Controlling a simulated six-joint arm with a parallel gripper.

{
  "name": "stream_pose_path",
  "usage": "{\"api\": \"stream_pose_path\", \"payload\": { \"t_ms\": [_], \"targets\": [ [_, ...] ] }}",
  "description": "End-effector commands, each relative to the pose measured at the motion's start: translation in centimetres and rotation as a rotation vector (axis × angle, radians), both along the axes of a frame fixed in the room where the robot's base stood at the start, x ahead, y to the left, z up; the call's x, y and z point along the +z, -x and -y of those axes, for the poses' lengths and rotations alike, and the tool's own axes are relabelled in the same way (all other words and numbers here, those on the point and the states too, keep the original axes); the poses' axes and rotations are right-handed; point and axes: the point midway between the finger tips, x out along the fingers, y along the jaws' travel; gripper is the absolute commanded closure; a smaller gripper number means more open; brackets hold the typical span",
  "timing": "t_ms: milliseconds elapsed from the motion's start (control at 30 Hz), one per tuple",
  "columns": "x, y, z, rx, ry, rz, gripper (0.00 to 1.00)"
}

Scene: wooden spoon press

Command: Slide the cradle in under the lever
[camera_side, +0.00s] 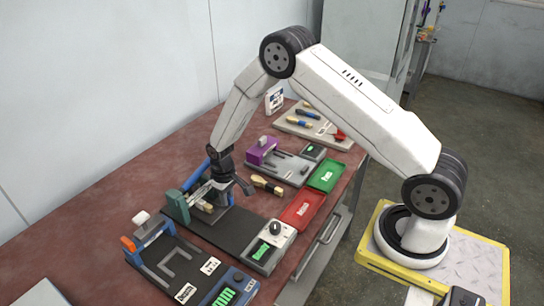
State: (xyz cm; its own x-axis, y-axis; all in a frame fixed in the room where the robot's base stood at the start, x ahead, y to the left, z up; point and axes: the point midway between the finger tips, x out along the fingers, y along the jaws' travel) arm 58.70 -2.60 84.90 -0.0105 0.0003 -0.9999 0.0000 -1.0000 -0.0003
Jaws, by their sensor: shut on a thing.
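The press stands on a dark base plate (243,224) at the left middle of the table, with a green upright (177,207) at its left end. Its lever has a blue handle (193,178) that slants up to the right, raised. My gripper (221,194) points down at the press, just right of the upright, and seems shut on the small grey cradle there. A pale wooden piece (206,207) shows low by the cradle. The fingers hide most of the cradle, so I cannot tell how far it is under the lever.
A control box with a knob (273,247) stands at the plate's right end. A red tray (302,210) and a green tray (326,176) lie to the right. A loose wooden-handled piece (266,184) lies behind. Other fixtures stand in front and at the back.

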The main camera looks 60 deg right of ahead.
Motion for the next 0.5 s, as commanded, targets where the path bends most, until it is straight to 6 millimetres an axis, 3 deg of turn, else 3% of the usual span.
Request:
{"api": "stream_pose_path", "payload": {
  "t_ms": [200,233,333,500],
  "targets": [
    [0.13,-0.62,0.0,0.0,0.001,0.021,1.0],
    [0.14,-0.64,0.0,0.0,0.001,0.022,0.7],
    [0.13,-0.58,-0.01,0.0,0.001,0.02,0.41],
    [0.11,-0.44,-0.01,0.0,0.001,0.016,0.41]
  ]
}}
